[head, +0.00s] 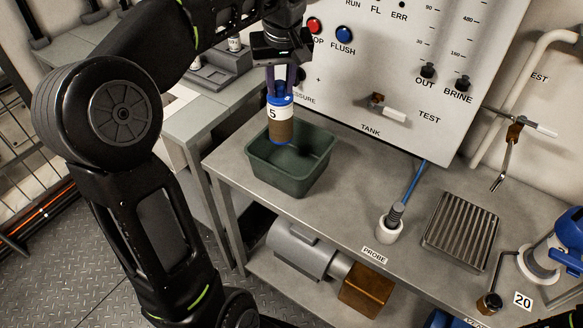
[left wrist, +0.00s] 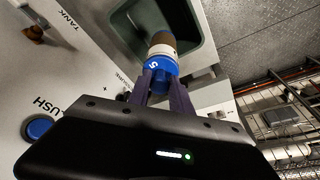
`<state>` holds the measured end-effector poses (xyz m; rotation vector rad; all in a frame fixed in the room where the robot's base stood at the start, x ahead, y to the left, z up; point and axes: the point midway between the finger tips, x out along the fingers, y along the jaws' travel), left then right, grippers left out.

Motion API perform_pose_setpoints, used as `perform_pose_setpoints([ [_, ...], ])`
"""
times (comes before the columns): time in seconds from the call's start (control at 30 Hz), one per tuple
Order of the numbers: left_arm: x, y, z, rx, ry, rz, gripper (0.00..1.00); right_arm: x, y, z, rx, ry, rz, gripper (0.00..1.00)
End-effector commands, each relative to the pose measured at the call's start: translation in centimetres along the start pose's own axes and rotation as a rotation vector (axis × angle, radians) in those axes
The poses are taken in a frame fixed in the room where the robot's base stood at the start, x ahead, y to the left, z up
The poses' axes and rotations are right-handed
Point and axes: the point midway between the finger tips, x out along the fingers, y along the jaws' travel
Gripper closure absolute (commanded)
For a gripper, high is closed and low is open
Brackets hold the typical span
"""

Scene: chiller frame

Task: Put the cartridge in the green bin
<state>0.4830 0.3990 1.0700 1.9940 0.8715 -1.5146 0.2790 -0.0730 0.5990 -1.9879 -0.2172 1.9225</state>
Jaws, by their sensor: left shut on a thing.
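The cartridge (head: 281,122) is a cylinder with a blue cap, a white band marked 5 and a brown body. My left gripper (head: 279,92) is shut on its blue top and holds it upright. In the head view the cartridge's lower end overlaps the opening of the green bin (head: 262,176), which stands on the grey bench. In the left wrist view the cartridge (left wrist: 160,52) sits between the fingers of my left gripper (left wrist: 160,82), with the green bin (left wrist: 203,58) beyond it. My right gripper is not in view.
A panel with red and blue buttons (head: 343,34) and a tap (head: 385,108) rises behind the bench (head: 336,206). A white probe holder (head: 389,229), a ribbed drain tray (head: 461,232) and a blue-and-white device (head: 556,257) are to the right. The bench between bin and probe holder is clear.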

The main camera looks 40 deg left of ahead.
Motion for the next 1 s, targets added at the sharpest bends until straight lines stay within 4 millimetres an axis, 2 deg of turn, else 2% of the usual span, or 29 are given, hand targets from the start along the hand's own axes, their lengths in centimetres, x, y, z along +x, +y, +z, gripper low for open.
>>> perform_pose_setpoints([
  [0.17, 1.1, -0.1, 0.3, 0.000, -0.001, -0.002, 1.00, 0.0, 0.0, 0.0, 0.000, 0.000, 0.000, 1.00],
  [0.43, 5.4, -0.1, 1.5, 0.001, -0.001, -0.002, 1.00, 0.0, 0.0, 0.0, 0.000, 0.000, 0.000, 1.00],
  [0.83, 6.2, 0.0, 1.7, 0.000, 0.000, -0.001, 1.00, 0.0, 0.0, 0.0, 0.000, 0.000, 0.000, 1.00],
  [1.0, 8.2, -0.1, 2.3, 0.001, -0.002, -0.002, 1.00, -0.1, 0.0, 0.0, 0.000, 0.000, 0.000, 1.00],
])
